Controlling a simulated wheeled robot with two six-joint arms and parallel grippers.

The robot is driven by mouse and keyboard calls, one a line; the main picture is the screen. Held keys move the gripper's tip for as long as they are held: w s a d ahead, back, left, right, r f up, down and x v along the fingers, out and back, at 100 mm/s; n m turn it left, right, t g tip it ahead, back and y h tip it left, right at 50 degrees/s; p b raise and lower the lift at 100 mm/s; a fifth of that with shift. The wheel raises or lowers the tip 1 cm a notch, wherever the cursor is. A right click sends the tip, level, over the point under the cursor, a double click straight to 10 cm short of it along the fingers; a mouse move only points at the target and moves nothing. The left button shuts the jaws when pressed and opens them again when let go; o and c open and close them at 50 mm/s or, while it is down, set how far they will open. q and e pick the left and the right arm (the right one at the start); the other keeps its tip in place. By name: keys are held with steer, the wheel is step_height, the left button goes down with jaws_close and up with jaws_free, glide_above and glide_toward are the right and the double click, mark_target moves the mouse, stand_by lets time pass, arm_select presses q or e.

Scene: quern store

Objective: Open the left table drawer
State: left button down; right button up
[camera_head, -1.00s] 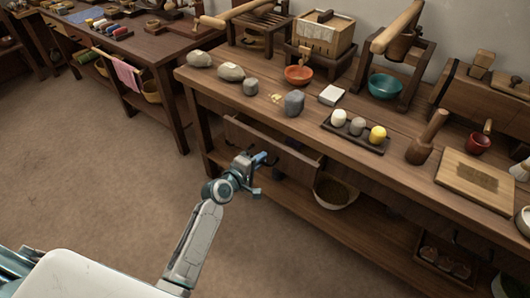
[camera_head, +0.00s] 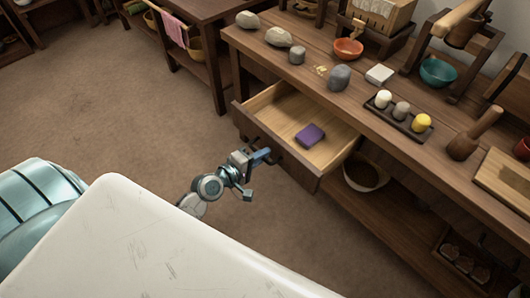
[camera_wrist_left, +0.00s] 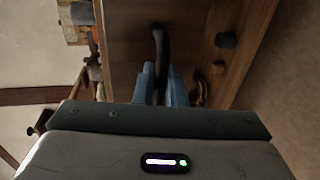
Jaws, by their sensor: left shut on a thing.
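The left table drawer (camera_head: 274,148) stands pulled out from the long wooden table, and its inside shows in the head view. A purple box (camera_head: 310,134) lies on the drawer floor. My left gripper (camera_head: 264,157) is at the outside of the drawer front and is shut on the dark drawer handle. In the left wrist view the dark curved handle (camera_wrist_left: 160,45) runs down between the blue fingers (camera_wrist_left: 160,84). My right gripper is not in view.
The table top (camera_head: 333,109) carries stones, a red bowl (camera_head: 348,49), a teal bowl (camera_head: 438,72) and a dark tray (camera_head: 397,118) with three small lumps. A bowl (camera_head: 366,172) sits on the shelf below. Open floor (camera_head: 130,90) lies to the left.

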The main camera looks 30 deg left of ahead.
arm_select(q)
steer(key=c, duration=1.6)
jaws_free()
steer(key=shift+c, duration=0.2)
steer(key=v, duration=1.1)
steer(key=shift+w, duration=0.1)
